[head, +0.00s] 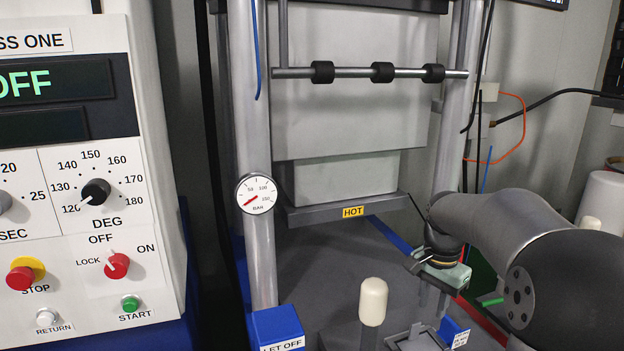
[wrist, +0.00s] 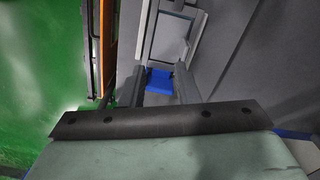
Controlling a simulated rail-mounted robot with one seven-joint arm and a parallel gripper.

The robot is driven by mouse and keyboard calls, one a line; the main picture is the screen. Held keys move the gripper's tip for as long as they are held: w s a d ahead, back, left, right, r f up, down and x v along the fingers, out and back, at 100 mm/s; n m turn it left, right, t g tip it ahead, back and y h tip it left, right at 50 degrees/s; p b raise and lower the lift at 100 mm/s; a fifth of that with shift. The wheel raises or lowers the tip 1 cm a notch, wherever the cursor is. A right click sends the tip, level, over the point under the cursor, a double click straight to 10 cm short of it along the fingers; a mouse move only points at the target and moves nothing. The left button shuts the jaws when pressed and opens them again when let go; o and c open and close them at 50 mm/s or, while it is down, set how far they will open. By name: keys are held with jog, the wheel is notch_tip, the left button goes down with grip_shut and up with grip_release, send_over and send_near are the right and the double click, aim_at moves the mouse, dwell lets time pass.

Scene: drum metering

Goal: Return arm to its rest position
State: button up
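My arm comes in from the right in the head view. My gripper (head: 418,262) hangs at the right side of the press, beside the right-hand column. In the wrist view my gripper (wrist: 159,82) shows two dark fingers standing apart with a clear gap. It is open, and nothing shows between the fingers except the background with a blue block (wrist: 160,80) further off. In the head view the fingers are small and partly overlapped by the wrist.
The press has a grey upper plate marked HOT (head: 353,212), a pressure gauge (head: 256,194) and a cream knob (head: 373,300) in front. A grey tray (head: 416,341) lies near the front edge. The control panel (head: 85,240) stands left, its display reading OFF. Green floor (wrist: 40,80) shows left in the wrist view.

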jog(key=s+a+f+n, duration=0.2)
jog(key=s+a+n, duration=0.1)
jog(key=s, duration=0.5)
jog(key=s+a+f+n, duration=0.2)
jog(key=s+a+n, duration=0.2)
jog(key=s, duration=0.5)
jog(key=s+a+f+n, duration=0.2)
jog(key=s+a+n, duration=0.1)
jog(key=s, duration=0.5)
jog(key=shift+s+a+n, duration=0.15)
jog(key=shift+a+n, duration=0.2)
jog(key=shift+n, duration=0.05)
